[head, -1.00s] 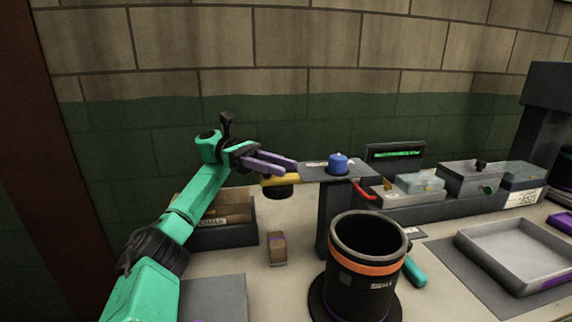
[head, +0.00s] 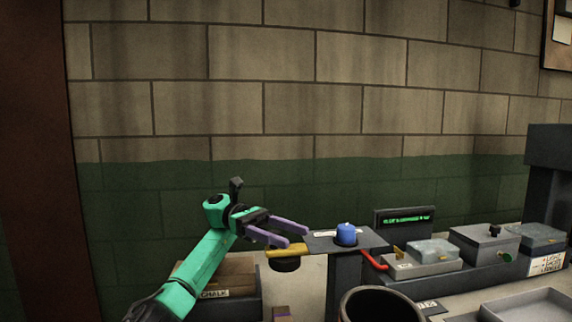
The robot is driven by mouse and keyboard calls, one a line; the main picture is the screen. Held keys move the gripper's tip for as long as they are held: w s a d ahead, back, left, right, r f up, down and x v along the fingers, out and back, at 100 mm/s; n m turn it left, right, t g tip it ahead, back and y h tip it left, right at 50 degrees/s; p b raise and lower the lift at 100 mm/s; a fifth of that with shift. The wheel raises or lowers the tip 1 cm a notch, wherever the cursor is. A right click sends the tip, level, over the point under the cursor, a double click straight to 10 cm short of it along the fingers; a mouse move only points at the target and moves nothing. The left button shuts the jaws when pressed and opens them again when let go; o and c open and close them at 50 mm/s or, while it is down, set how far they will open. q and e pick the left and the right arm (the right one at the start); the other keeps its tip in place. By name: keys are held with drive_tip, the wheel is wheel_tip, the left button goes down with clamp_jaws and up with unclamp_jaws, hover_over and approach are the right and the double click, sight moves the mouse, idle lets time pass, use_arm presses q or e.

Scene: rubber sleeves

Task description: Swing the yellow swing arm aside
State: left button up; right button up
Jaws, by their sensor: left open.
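The yellow swing arm (head: 289,250) sticks out to the left from a dark stand (head: 343,275). A dark round piece (head: 286,265) is under it. A blue knob (head: 346,234) sits on top of the stand's plate. My left gripper (head: 297,236), with purple fingers, is open and comes in from the left. Its fingers point right and overlap the swing arm's upper edge in the picture. I cannot tell whether they touch it. My right gripper is not in view.
A red lever (head: 374,261) sticks out right of the stand. A black cylinder (head: 380,304) stands in front, cut off below. A box marked chalk (head: 240,294) is at the left. Grey boxes (head: 484,245) and a dark display (head: 404,220) stand at the right. A brick wall closes the back.

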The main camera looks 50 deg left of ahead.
use_arm(q)
wheel_tip(320, 180, up, 20)
drive_tip(key=p, duration=0.9)
drive_tip(key=shift+f, duration=0.25)
